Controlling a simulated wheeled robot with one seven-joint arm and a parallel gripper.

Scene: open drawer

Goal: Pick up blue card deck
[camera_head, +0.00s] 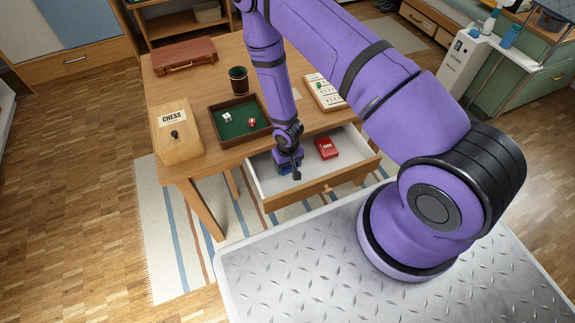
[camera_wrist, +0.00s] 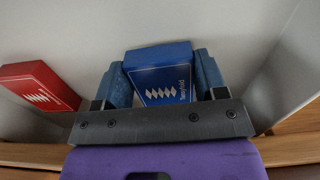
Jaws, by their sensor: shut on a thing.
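The blue card deck (camera_wrist: 160,72) is a blue box with a white diamond pattern, in the middle of the wrist view. My gripper (camera_wrist: 165,82) is shut on it, with one finger on each side. In the head view my gripper (camera_head: 288,163) is down inside the open drawer at its left part, and the deck is mostly hidden there. I cannot tell whether the deck touches the drawer floor.
A red card deck (camera_head: 326,148) lies in the drawer to the right; it also shows in the wrist view (camera_wrist: 40,86). The drawer front (camera_head: 325,188) and walls surround my gripper. A green-lined dice tray (camera_head: 240,136), chess box (camera_head: 178,140) and dark cup (camera_head: 238,80) stand on the table above.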

